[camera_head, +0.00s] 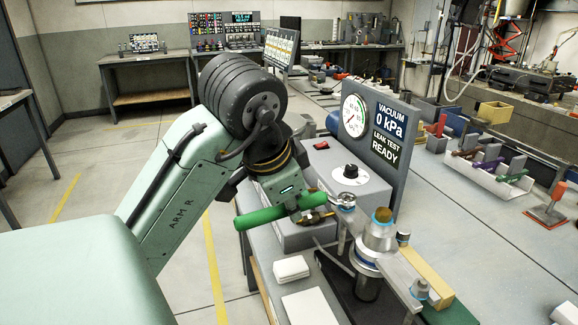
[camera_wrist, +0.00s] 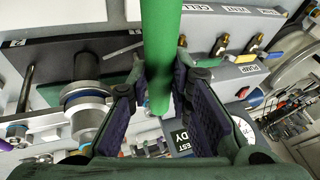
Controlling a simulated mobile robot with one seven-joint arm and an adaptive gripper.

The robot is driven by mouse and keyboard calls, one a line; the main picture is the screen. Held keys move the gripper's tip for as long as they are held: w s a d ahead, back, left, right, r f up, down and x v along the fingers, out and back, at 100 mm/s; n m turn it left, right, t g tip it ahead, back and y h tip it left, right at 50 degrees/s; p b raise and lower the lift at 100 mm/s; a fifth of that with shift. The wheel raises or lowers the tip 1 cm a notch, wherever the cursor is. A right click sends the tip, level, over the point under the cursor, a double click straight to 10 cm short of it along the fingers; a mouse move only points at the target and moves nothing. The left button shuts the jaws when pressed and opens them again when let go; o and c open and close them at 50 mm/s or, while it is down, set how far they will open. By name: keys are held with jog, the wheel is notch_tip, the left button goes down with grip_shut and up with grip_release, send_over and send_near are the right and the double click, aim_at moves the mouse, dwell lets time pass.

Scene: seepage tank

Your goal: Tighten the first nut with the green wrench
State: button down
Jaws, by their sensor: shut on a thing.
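My gripper (camera_head: 303,208) is shut on the thick green handle of the green wrench (camera_head: 262,217), held above the bench edge beside the grey control box. In the wrist view, the wrench handle (camera_wrist: 159,45) runs upright between the two dark pads of my gripper (camera_wrist: 158,98). The wrench's jaw end is not clear in either view. A metal cell (camera_head: 379,236) with a brass-coloured top stands to the right of the handle. Nut-like fittings with blue rings sit around it, one (camera_head: 346,199) close to the handle's right end. I cannot tell whether the wrench touches it.
The gauge panel (camera_head: 372,130) reads vacuum 0 kPa and stands behind the grey box (camera_head: 345,190). A pale rack (camera_head: 485,176) with coloured-handled tools lies at right. White pads (camera_head: 291,269) lie on the near bench. The right benchtop has clear room.

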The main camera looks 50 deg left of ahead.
jog(key=shift+r+p, duration=1)
jog(key=shift+p, duration=0.65)
dwell(1.4)
jog(key=shift+r, duration=0.1)
jog(key=shift+r, duration=1.9)
